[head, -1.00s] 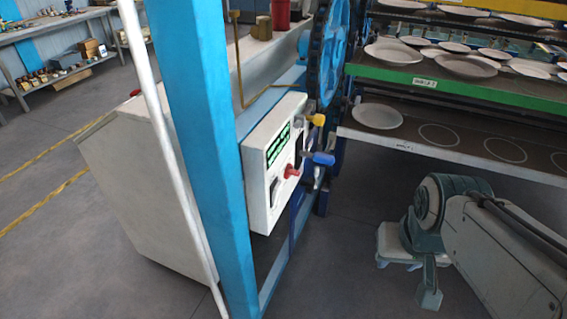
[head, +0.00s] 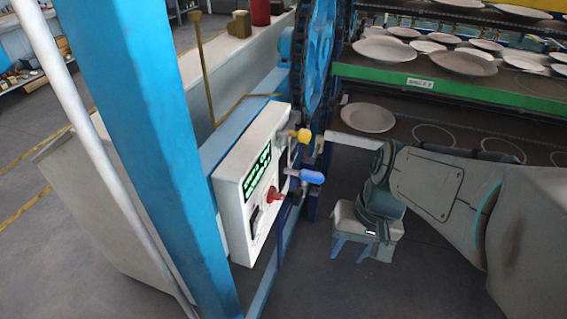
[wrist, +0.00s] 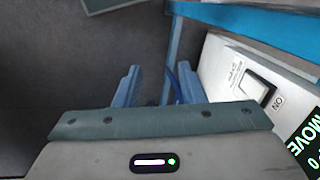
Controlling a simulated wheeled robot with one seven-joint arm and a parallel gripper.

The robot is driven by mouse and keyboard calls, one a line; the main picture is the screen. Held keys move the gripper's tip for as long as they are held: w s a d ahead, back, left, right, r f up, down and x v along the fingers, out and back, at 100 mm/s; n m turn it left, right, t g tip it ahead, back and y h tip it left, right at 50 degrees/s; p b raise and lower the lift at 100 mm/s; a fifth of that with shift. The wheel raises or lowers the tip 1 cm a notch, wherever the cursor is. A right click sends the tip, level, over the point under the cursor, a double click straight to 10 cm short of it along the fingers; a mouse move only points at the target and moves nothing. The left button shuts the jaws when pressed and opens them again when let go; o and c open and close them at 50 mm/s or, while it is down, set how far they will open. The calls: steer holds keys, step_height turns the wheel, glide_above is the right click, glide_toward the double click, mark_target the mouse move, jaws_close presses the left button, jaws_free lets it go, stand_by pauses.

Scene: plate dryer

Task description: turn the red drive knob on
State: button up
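The red drive knob (head: 273,195) sticks out from the front of a white control box (head: 240,190) in the head view. It sits below a green-lit display (head: 257,170). My gripper (head: 350,250) is to the right of the box and lower than the knob, apart from it. In the wrist view my gripper (wrist: 156,88) is open, with an empty gap between its two blue fingers. The wrist view shows a white rocker switch (wrist: 256,85) marked ON and part of the display (wrist: 307,145). The red knob is not visible there.
A yellow handle (head: 300,135) and a blue handle (head: 308,176) stick out close to the knob. A blue post (head: 140,130) stands left of the box. Racks with plates (head: 465,62) are behind my arm. Open floor lies below my gripper.

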step_height(320, 180, down, 2)
steer(key=a+f+m+g+y, duration=0.1)
steer(key=a+m+g+y, duration=0.1)
steer(key=y, duration=0.1)
steer(key=m+t+y+b, duration=0.1)
steer(key=m+t+y, duration=0.7)
steer(key=m+y, duration=0.3)
glide_toward(282, 197)
steer(key=shift+n+y, duration=0.3)
steer(key=shift+n, duration=0.4)
steer(key=x, duration=0.3)
steer(key=p+x, duration=0.1)
steer(key=x, duration=0.2)
steer(key=f+p+x, duration=0.1)
steer(key=x, duration=0.2)
steer(key=shift+w, duration=0.15)
jaws_close()
